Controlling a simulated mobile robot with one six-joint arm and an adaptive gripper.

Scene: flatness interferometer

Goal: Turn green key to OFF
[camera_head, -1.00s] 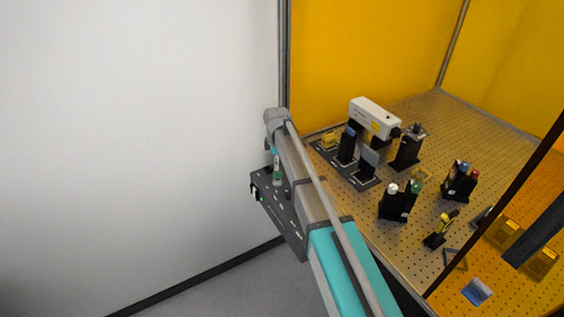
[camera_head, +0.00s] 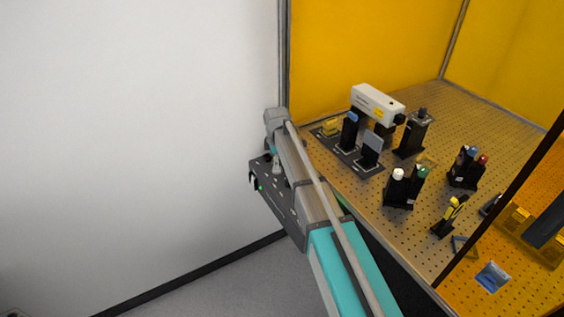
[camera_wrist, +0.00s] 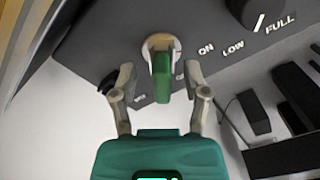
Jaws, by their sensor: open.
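The green key (camera_wrist: 161,77) sits in a round pale lock (camera_wrist: 161,46) on a dark grey panel in the wrist view. The label ON stands to the right of the lock; a label at its lower left is too small to read. My gripper (camera_wrist: 158,72) is open, one finger on each side of the key, with space showing between key and fingers. In the head view the dark control box (camera_head: 281,205) is at the end of my arm, which partly hides it; the key and fingertips cannot be made out clearly there.
A black knob (camera_wrist: 255,12) with LOW and FULL labels is on the panel, right of the key. In the head view a perforated optics table (camera_head: 432,135) carries a white laser housing (camera_head: 376,103) and several black mounts. A white wall (camera_head: 130,130) is at left.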

